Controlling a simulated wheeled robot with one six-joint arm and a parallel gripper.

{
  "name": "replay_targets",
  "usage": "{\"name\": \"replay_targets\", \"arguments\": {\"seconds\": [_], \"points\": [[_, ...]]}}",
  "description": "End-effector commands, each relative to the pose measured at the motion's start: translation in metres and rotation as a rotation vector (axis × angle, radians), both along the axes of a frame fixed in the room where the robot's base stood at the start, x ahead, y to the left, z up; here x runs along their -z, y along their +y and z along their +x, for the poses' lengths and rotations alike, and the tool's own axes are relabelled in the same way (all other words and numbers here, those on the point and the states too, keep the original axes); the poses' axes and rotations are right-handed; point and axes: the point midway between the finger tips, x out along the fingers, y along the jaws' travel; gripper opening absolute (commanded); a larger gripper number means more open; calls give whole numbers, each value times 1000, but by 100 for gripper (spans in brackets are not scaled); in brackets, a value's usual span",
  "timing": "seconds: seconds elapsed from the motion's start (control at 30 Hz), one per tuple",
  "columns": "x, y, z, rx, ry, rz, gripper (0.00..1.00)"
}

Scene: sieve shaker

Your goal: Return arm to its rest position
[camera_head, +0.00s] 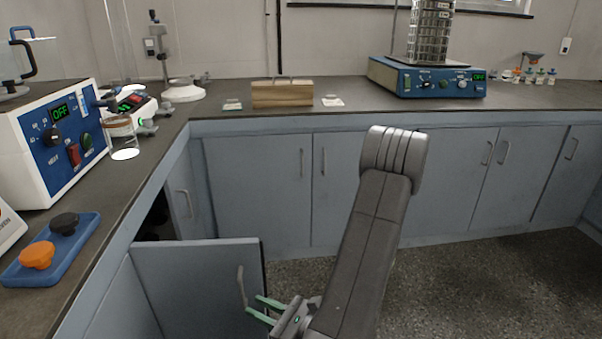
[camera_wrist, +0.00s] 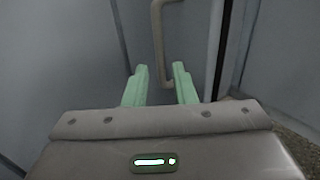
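My gripper (camera_head: 254,304) is low in front of the open cabinet door (camera_head: 190,285) in the head view. Its two green fingers are apart and point at the door's grey bar handle (camera_head: 241,288). In the wrist view, my gripper (camera_wrist: 160,69) shows a gap between the fingers, with nothing clamped. The handle (camera_wrist: 157,45) rises just beyond the fingertips, its lower end showing in the gap. Whether a finger touches it I cannot tell. My arm is extended down and forward from the bench level.
The left counter bears a blue-and-white device (camera_head: 62,140) and a blue tray with knobs (camera_head: 55,250). A sieve shaker (camera_head: 425,80) and wooden block (camera_head: 282,94) stand on the back counter. The cabinet opening is dark. Speckled floor (camera_head: 470,285) is clear at right.

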Motion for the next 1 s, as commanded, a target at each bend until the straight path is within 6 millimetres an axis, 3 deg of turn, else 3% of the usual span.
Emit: {"name": "replay_targets", "arguments": {"seconds": [0.43,1.0], "points": [[1,38,20,-2,-1,0,24],[0,44,22,-1,0,-1,24]]}}
